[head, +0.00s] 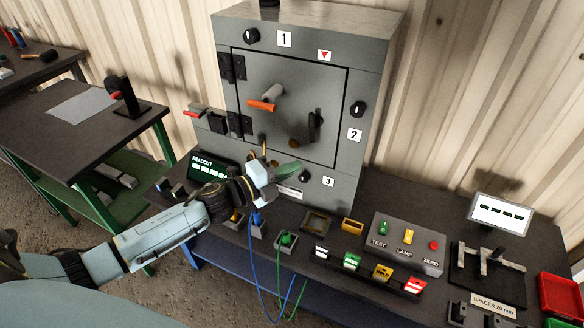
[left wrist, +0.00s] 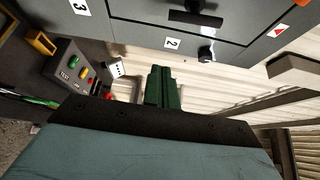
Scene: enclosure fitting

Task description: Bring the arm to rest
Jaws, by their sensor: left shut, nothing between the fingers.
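My left gripper (head: 288,168) is in front of the lower part of the grey enclosure (head: 372,75), with its green fingers pointing right. In the left wrist view its two fingers (left wrist: 163,88) are together with nothing between them. The enclosure door (head: 300,75) looks closed; it carries an orange-ended lever (head: 262,105) and a black handle (head: 315,125). In the left wrist view the enclosure (left wrist: 130,25) shows along the top, apart from the fingers. My left arm reaches in from the lower left. My right gripper is not in view.
The bench below holds a button box (head: 405,245), a row of coloured blocks (head: 352,262), a screen (head: 498,214), a clamp fixture (head: 487,265) and a red tray (head: 560,295). Blue and green cables hang at the front edge. A side table (head: 75,135) stands left.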

